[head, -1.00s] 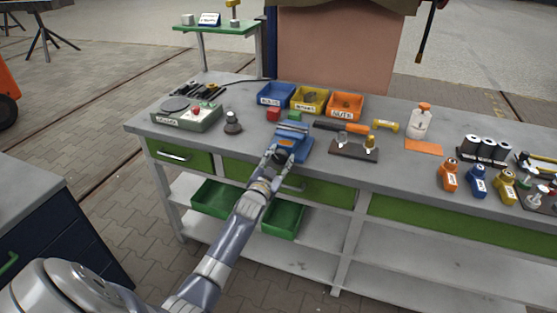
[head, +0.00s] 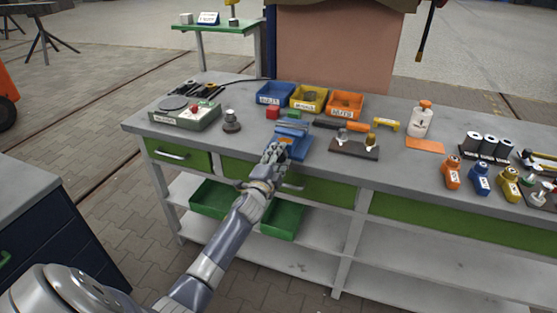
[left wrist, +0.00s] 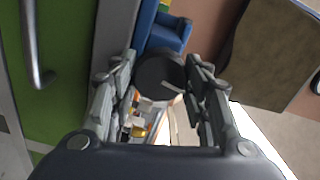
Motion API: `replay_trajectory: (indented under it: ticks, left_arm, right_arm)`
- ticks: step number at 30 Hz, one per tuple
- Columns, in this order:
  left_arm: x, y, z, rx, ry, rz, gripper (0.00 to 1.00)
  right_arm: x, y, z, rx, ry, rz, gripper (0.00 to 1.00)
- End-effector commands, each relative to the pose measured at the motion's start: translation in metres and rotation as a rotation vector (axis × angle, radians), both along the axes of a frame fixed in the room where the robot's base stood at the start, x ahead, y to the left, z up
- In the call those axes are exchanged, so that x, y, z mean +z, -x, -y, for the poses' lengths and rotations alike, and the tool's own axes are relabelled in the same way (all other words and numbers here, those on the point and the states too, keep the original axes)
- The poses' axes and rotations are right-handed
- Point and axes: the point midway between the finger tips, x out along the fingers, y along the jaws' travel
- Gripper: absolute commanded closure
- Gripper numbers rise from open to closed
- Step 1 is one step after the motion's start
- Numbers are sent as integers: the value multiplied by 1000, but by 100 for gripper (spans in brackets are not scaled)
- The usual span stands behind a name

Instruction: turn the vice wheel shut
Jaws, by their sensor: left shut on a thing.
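The blue vice (head: 293,137) stands on the workbench near its front edge, and its blue body also shows in the left wrist view (left wrist: 166,32). My left gripper (head: 274,153) is at the front of the vice. In the left wrist view my left gripper (left wrist: 165,85) has its two fingers on either side of the dark round vice wheel (left wrist: 160,72), shut on it. In the head view the wheel is mostly hidden by the fingers. My right gripper is not in view.
The grey workbench (head: 230,155) has blue, yellow and red-orange bins (head: 345,106) behind the vice. A dark board with small fittings (head: 352,149) is to the right, and a small dark knobbed object (head: 231,122) to the left.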

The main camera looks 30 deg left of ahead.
Motion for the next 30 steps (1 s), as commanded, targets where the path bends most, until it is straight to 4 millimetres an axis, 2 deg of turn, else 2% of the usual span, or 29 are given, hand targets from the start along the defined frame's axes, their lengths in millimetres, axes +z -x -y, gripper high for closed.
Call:
replay_trajectory:
  ticks: [15, 30]
  left_arm:
    - [-3, 0, -1, 0, -480, -117, 80]
    - [-3, 0, -1, 0, -943, -229, 80]
  right_arm:
    - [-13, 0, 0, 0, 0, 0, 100]
    - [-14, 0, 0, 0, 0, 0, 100]
